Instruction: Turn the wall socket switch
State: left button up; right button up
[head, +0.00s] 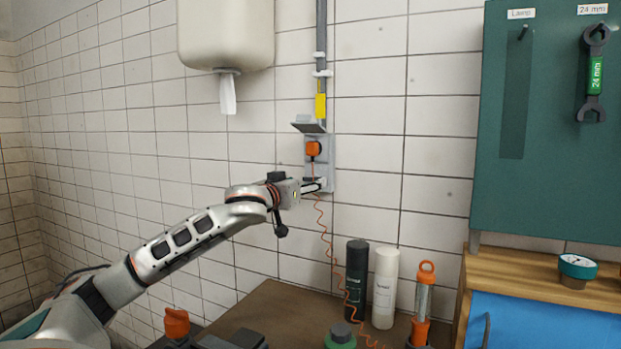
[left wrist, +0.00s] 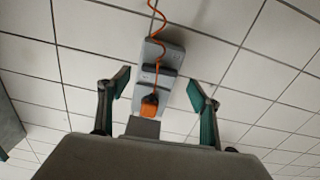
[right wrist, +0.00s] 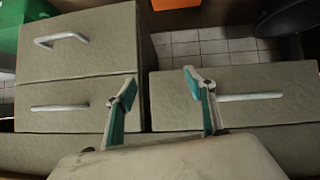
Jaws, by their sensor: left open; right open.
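The wall socket (head: 326,150) is a grey plate on the white tiled wall, with a raised grey flap above an orange plug (head: 313,148). My left gripper (head: 317,186) is at the plate's lower part, below the plug. In the left wrist view the socket (left wrist: 172,55) lies between the open, empty fingers (left wrist: 160,88), with the plug (left wrist: 149,105) nearer the palm. Dark raised parts (left wrist: 159,68) show on the plate; I cannot tell which is the switch, or whether the fingers touch it. My right gripper (right wrist: 160,84) is open and empty, in front of drawers.
An orange coiled cord (head: 325,235) hangs from the socket to the worktop. A black bottle (head: 356,280), a white bottle (head: 384,288) and an orange lamp (head: 423,300) stand below. A paper dispenser (head: 225,35) hangs upper left. Grey drawers (right wrist: 75,60) face my right gripper.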

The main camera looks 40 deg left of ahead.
aim_at(312, 180)
pick_arm(q)
jog(key=x, duration=0.3)
jog(key=shift+w+r+p, duration=0.1)
jog(key=shift+w+p, duration=0.05)
jog(key=shift+p, duration=0.2)
jog(key=shift+w+a, duration=0.2)
jog(key=shift+w, duration=0.4)
pick_arm(e)
jog(key=shift+w+r, duration=0.15)
jog(key=shift+r, duration=0.35)
jog(key=shift+w+r, duration=0.15)
jog(key=shift+r, duration=0.35)
jog(key=shift+f, duration=0.15)
pick_arm(q)
jog(key=c, duration=1.1)
